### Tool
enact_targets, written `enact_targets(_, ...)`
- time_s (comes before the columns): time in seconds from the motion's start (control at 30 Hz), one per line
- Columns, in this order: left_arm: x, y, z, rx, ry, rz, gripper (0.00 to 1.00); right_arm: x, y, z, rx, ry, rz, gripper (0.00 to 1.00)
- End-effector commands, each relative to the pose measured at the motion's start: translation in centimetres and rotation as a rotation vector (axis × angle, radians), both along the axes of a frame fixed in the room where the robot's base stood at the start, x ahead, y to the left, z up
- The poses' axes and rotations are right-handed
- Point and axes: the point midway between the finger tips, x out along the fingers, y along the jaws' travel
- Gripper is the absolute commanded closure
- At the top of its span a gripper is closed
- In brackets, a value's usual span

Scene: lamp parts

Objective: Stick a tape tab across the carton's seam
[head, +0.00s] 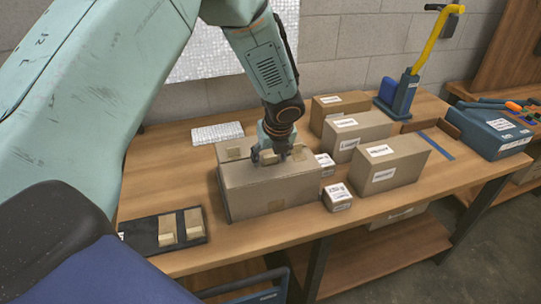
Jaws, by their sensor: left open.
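The large brown carton (270,194) stands closed on the wooden bench, left of the other boxes. My left gripper (269,160) points down at the carton's top, with its jaws open. It hides the middle of the top, and I cannot tell whether its fingertips touch the cardboard. Two tan tape tabs, one on the left (167,230) and one on the right (194,223), lie on a dark mat (149,235) at the bench's front left. My right gripper is out of view.
Small labelled boxes (337,197) stand close to the carton's right side. Larger labelled boxes (393,164) stand farther right. A blue and yellow lever tool (408,91) and a blue case (492,131) are beyond them. A white keyboard-like pad (217,133) lies behind the carton.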

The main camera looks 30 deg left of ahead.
Motion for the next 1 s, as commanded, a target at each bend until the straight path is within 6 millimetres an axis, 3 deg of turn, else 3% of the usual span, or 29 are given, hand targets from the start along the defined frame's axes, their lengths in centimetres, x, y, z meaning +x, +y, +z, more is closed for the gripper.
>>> enact_targets(0.27,-0.3,-0.6,2.0,0.0,-0.004,-0.001,0.38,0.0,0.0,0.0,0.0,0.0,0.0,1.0)
enact_targets(0.7,-2.5,-3.0,9.6,0.002,-0.003,0.0,0.38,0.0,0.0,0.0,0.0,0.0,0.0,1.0)
enact_targets(1.0,-3.0,-3.5,11.1,0.0,0.001,0.0,0.38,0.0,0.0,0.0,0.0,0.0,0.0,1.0)
